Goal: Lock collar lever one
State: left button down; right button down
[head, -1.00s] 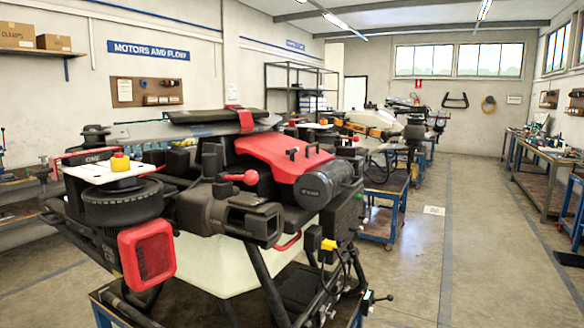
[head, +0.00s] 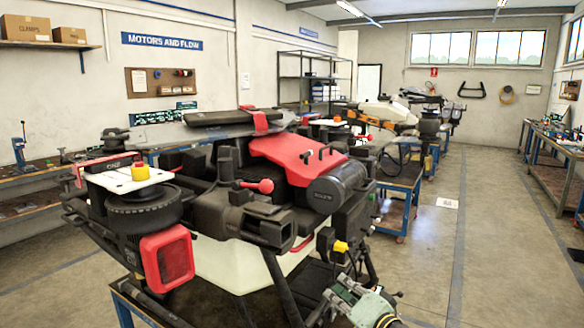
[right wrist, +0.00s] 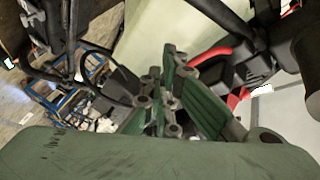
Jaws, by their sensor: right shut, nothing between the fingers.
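The spray drone stands on a blue-framed stand, its near arm marked ONE (head: 118,164). A red ball-ended lever (head: 258,186) sticks out over the black joint at the inner end of that arm. I take it for collar lever one, but its label cannot be read. It is apart from my right gripper. My right gripper (head: 338,291) is low at the bottom right of the drone, well below the lever. In the right wrist view its green fingers (right wrist: 163,92) are together with nothing between them. My left gripper is not in view.
A red curved handle (head: 303,243) and a yellow connector (head: 341,247) sit on the drone's side above my right gripper. The pale tank (head: 225,262) and black landing legs are close by. Open floor (head: 480,230) lies to the right.

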aim_at(256, 186)
jog(key=s+a+r+n+t+y+p, duration=0.1)
jog(key=s+a+r+y, duration=0.1)
jog(key=r, duration=0.8)
jog(key=s+a+r+y, duration=0.1)
jog(key=s+r+y, duration=0.15)
jog(key=r, duration=0.75)
jog(key=s+a+r+n+t+y+p, duration=0.1)
jog(key=a+r+y, duration=0.1)
jog(key=r, duration=0.9)
jog(key=shift+w+a+r+p, duration=0.1)
jog(key=shift+w+a+p, duration=0.7)
jog(key=shift+a+p, duration=0.35)
jog(key=shift+w+a+f+p, duration=0.1)
jog(key=shift+w+a+p, duration=0.8)
jog(key=shift+a, duration=0.4)
jog(key=shift+w+a+r+p, duration=0.1)
jog(key=shift+w+a+p, duration=0.65)
jog(key=shift+a+p, duration=0.4)
jog(key=shift+w+a, duration=0.1)
